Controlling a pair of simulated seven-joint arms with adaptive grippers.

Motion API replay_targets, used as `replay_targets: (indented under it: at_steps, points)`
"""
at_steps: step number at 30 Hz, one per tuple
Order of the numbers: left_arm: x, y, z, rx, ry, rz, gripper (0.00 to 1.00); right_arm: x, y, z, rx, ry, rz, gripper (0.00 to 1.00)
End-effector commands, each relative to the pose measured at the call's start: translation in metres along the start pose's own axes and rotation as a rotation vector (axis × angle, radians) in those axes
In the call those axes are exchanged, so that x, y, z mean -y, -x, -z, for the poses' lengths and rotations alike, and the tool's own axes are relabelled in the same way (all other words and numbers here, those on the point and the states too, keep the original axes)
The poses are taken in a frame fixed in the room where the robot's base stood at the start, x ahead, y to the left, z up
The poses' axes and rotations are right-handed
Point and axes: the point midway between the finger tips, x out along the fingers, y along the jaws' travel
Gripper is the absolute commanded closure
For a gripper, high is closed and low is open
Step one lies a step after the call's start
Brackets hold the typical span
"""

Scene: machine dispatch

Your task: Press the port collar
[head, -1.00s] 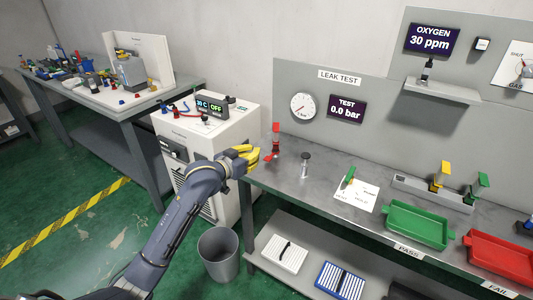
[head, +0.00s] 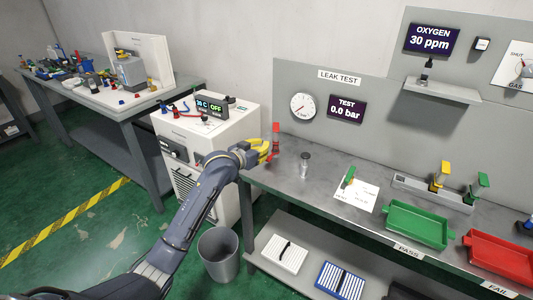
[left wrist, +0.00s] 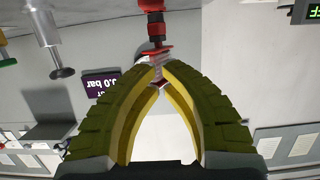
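The red port fitting with its collar (head: 276,141) stands at the left end of the test bench, below the gauge. In the left wrist view, which is upside down, its red body (left wrist: 153,32) and a thin red flange show just beyond the fingertips. My left gripper (head: 268,150) is beside the fitting, on its left. Its yellow fingers bow inward and their tips come together at the flange in the left wrist view (left wrist: 158,82). They look shut, with no held object visible. I cannot tell whether the tips touch the collar. My right gripper is not in view.
A grey-capped cylinder (head: 305,164) stands on the bench (head: 325,205) right of the fitting. The gauge (head: 303,107) and test display (head: 346,109) are on the back panel. A white chiller (head: 235,127) stands left. Green (head: 416,225) and red (head: 498,258) trays are at the right.

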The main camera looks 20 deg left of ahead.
Motion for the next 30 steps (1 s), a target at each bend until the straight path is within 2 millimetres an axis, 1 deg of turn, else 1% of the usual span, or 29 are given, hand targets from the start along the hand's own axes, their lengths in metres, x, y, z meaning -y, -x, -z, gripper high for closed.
replay_targets:
  at_steps: [1, 6, 7, 9, 15, 21, 30]
  points:
    - [-0.001, -0.01, 0.001, 0.001, 0.0, 0.0, 1.0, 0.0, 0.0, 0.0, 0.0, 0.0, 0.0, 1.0]
    - [0.0, -0.035, 0.0, 0.0, 0.001, 0.0, 1.0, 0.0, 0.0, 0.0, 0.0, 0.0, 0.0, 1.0]
    - [0.0, -0.034, -0.008, 0.005, 0.0, 0.001, 1.0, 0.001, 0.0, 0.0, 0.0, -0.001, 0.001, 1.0]
    - [0.0, -0.036, -0.016, 0.003, 0.0, 0.001, 1.0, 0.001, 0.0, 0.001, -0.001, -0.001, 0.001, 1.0]
    - [0.0, -0.04, -0.033, 0.002, 0.0, 0.001, 1.0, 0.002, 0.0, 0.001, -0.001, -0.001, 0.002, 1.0]
    - [0.0, -0.041, -0.038, 0.0, -0.001, 0.0, 1.0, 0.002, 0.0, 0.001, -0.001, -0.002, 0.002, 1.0]
    - [0.0, -0.041, -0.039, 0.0, -0.001, 0.0, 1.0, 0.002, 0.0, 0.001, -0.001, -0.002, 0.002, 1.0]
